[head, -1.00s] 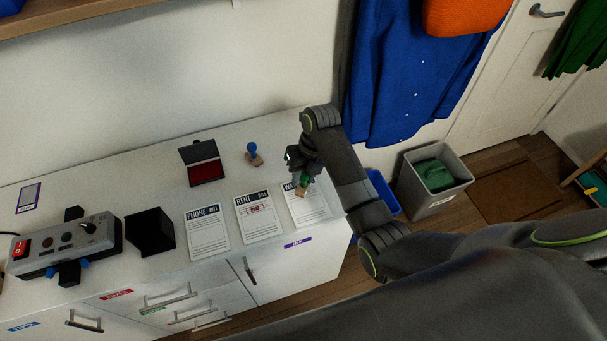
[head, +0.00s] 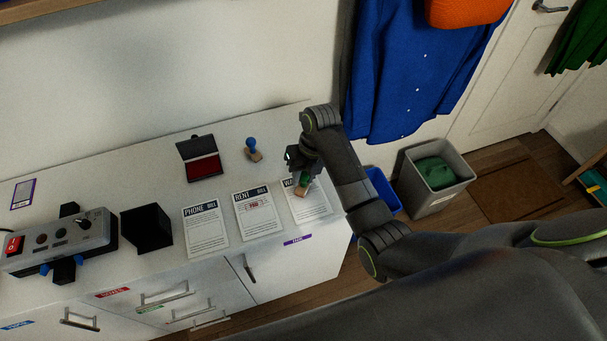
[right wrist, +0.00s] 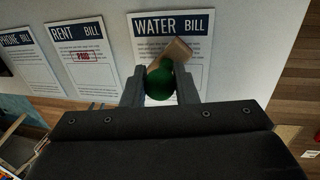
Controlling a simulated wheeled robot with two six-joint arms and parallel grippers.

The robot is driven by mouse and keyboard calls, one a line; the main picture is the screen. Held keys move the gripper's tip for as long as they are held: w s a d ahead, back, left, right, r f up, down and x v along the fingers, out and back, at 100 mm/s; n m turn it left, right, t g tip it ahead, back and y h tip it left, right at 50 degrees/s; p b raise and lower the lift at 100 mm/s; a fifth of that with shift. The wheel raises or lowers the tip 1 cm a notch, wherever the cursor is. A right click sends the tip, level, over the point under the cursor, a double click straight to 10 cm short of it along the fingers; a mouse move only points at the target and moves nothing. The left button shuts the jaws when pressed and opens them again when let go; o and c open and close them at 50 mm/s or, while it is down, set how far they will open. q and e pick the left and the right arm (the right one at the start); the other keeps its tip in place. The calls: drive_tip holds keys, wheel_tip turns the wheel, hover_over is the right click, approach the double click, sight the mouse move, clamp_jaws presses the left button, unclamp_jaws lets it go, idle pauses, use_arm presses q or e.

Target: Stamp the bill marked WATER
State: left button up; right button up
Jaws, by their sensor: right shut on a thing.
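The WATER bill (head: 314,206) lies at the right end of the row of bills on the white cabinet top. Its heading also reads clearly in the right wrist view (right wrist: 142,48). My right gripper (head: 304,176) is shut on a green-handled stamp with a wooden base (head: 301,190). In the right wrist view the stamp's green knob (right wrist: 159,82) sits between the fingers and its wooden base (right wrist: 178,50) is over the bill, below the heading. I cannot tell if the base touches the paper. The base hides part of the sheet. My left gripper is not in view.
The RENT bill (head: 260,220) bears a red PAID mark; the PHONE bill (head: 206,232) lies left of it. An open red ink pad (head: 203,167) and a blue-handled stamp (head: 252,148) stand behind. A black box (head: 146,228) and a control panel (head: 60,245) are at the left.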

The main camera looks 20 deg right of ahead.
drive_tip(key=shift+f+b, duration=0.55)
drive_tip(key=shift+f, duration=0.05)
idle(1.1)
drive_tip(key=p+v, duration=0.3)
drive_tip(key=a+p+v, duration=0.1)
drive_tip(key=p+v, duration=0.3)
drive_tip(key=shift+a+r, duration=0.25)
drive_tip(key=shift+f, duration=0.1)
idle(0.4)
idle(0.3)
